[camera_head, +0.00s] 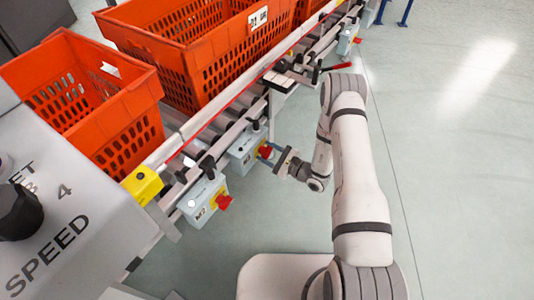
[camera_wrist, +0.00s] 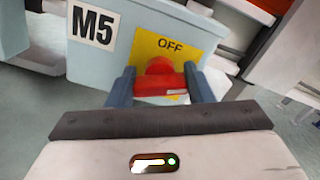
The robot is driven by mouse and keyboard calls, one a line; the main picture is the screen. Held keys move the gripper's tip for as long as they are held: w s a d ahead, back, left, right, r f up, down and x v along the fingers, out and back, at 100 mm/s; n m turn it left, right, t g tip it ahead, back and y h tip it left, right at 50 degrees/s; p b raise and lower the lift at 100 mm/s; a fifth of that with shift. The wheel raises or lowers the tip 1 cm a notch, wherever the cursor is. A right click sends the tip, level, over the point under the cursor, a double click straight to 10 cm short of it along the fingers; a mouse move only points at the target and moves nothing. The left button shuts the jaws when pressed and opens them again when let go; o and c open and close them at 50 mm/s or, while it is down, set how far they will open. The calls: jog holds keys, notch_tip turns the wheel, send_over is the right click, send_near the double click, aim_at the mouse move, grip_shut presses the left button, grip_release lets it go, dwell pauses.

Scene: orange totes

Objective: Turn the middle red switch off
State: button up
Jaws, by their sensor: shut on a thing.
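The red switch (camera_wrist: 160,80) sits on a yellow plate (camera_wrist: 178,48) marked OFF, on the front of a light blue-grey box (camera_wrist: 110,70) labelled M5. My gripper (camera_wrist: 162,88) has its two dark fingers on either side of the switch's red handle and is shut on it. The handle lies roughly level across the wrist view. In the head view my gripper (camera_head: 272,157) reaches left to the middle switch box (camera_head: 243,150), with the red switch (camera_head: 265,151) at its fingers. The lower part of the yellow plate is mostly hidden.
A nearer switch box (camera_head: 200,203) with its own red switch (camera_head: 223,202) is below left, and a farther box (camera_head: 345,42) is up right. Orange totes (camera_head: 185,60) stand on the conveyor (camera_head: 190,135). Open floor (camera_head: 450,170) lies to the right.

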jog(key=shift+o, duration=0.2)
jog(key=n+b, duration=0.1)
jog(key=n, duration=0.5)
jog(key=shift+s+f+b, duration=0.1)
jog(key=shift+f+b, duration=0.05)
jog(key=shift+b, duration=0.2)
jog(key=n+b, duration=0.2)
jog(key=n, duration=0.4)
jog(key=shift+n, duration=0.4)
jog(key=o, duration=1)
jog(key=shift+c, duration=0.2)
jog(key=p+v, duration=0.2)
jog(key=v, duration=0.5)
jog(key=shift+s+d, duration=0.25)
jog(key=shift+d, duration=0.05)
